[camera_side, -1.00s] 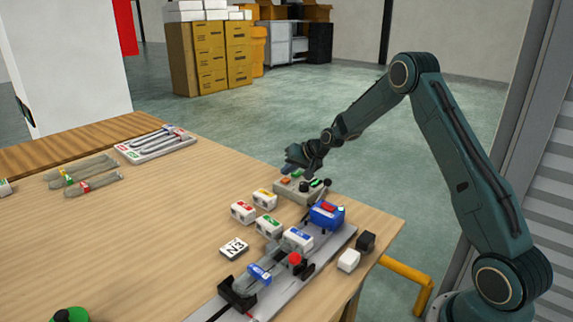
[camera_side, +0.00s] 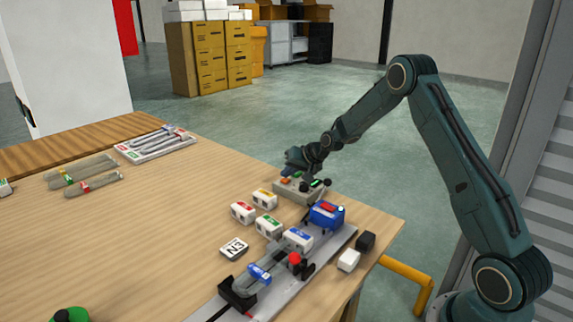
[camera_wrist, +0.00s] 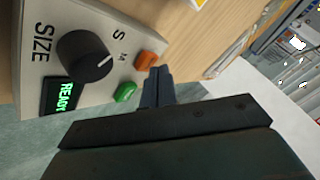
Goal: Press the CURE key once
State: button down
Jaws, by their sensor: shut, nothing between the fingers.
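The control box (camera_side: 300,195) stands on the table with its grey face up. In the wrist view the same box (camera_wrist: 30,85) shows an orange key (camera_wrist: 146,59), a green key (camera_wrist: 126,92), a black SIZE knob (camera_wrist: 85,56) and a display (camera_wrist: 62,97) reading READY in green. The lettering on the keys is too small to read, so I cannot tell which one is CURE. My gripper (camera_side: 291,168) is over the box's far-left part. In the wrist view my gripper (camera_wrist: 157,78) is shut and empty, its tips beside the two keys; contact cannot be told.
Several white blocks with coloured tops, such as the yellow one (camera_side: 264,198), stand in front of the box. A blue device (camera_side: 326,214) sits on a grey rail plate. A tray of tubes (camera_side: 155,143) is at the back left. The table's right edge is close.

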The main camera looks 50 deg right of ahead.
aim_at(288, 181)
jog(key=shift+f, duration=0.4)
dwell(0.7)
jog(key=shift+r, duration=0.9)
jog(key=shift+r, duration=0.1)
jog(key=shift+r, duration=2.4)
